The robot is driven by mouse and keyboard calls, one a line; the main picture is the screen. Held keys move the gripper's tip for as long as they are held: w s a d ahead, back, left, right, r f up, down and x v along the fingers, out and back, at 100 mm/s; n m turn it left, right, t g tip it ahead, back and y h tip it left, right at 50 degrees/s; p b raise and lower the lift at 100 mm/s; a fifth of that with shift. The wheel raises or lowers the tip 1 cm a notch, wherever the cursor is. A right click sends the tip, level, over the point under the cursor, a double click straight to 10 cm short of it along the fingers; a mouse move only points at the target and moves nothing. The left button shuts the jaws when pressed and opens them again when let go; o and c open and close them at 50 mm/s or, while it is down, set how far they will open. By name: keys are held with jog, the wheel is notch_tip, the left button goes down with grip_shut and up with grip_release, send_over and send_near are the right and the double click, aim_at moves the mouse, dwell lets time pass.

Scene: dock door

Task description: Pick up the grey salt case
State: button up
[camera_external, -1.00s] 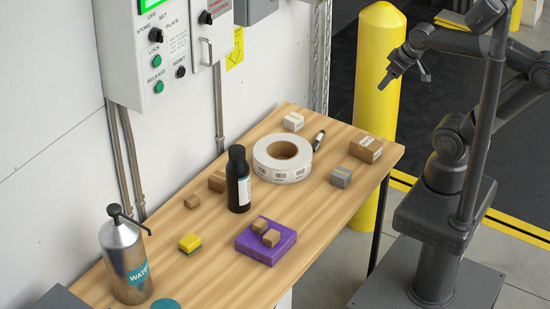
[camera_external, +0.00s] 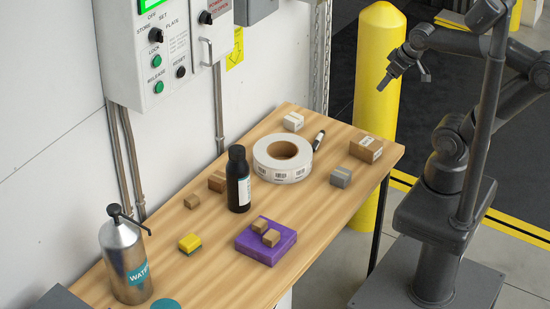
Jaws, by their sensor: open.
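The grey salt case (camera_external: 341,177) is a small grey box with a pale label. It sits on the wooden table near its right edge, in front of the cardboard box and right of the white label roll. My gripper (camera_external: 384,84) is raised in front of the yellow post, beyond the table's far right end. It is open and empty, well above and apart from the grey case.
A yellow post (camera_external: 378,50) stands behind.

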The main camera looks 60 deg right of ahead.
jog(key=g, duration=0.5)
send_over(341, 172)
notch_tip(341, 172, down, 25)
jog(key=shift+g, duration=0.3)
jog(key=shift+a+f, duration=0.2)
jog(key=shift+f, duration=1.3)
jog(key=shift+a+f, duration=0.2)
jog(key=shift+f, duration=1.25)
jog(key=f, duration=0.4)
jog(key=shift+s+d, duration=0.1)
jog(key=shift+d, duration=0.25)
jog(key=shift+f, duration=0.65)
jog(key=shift+c, duration=0.4)
jog(key=c, duration=1)
